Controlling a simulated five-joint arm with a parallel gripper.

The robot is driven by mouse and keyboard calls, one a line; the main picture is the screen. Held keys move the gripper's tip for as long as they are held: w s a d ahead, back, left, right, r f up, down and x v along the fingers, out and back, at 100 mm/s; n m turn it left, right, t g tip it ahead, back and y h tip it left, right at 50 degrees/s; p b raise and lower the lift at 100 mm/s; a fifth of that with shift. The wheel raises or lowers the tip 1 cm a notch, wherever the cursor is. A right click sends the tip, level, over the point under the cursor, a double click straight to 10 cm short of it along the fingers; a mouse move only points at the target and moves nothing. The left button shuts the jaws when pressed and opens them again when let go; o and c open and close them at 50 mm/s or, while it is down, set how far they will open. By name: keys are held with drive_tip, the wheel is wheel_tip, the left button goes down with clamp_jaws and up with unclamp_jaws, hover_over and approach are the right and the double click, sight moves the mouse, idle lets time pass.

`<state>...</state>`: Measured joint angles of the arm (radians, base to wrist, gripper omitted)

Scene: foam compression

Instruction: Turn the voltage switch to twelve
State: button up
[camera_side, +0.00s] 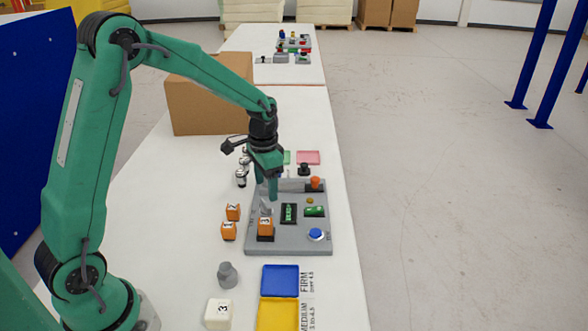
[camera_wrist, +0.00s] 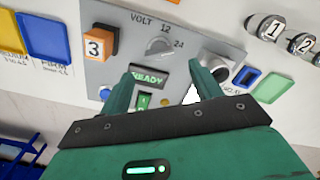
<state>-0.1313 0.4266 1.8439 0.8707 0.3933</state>
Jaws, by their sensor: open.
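The grey control panel (camera_side: 285,245) lies on the white table below my gripper. The voltage switch, a grey round knob (camera_wrist: 157,46), shows in the wrist view beside the marks VOLT, 12 and 24. Its pointer direction is too small to tell. In the side view the knob (camera_side: 266,208) is partly covered by my fingers. My gripper (camera_side: 266,198) is open and points down over the panel's left part. In the wrist view its fingertips (camera_wrist: 166,78) stand apart, below the knob in the picture, with nothing held between them. I cannot tell whether either finger touches the panel.
An orange block marked 3 (camera_side: 265,226) sits on the panel near the knob. The panel also carries a READY display (camera_wrist: 150,79), a blue button (camera_side: 316,234) and an orange knob (camera_side: 315,183). Two orange blocks (camera_side: 229,232) stand left. Blue (camera_side: 280,280) and yellow trays lie in front.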

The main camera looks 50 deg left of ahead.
sight(266, 207)
drive_tip(key=shift+f, duration=2.95)
drive_tip(key=c, duration=1)
drive_tip(key=shift+n, duration=0.4)
drive_tip(key=n, duration=0.5)
drive_tip(key=shift+a, duration=0.1)
drive_tip(key=n, duration=0.6)
drive_tip(key=shift+a+r, duration=0.1)
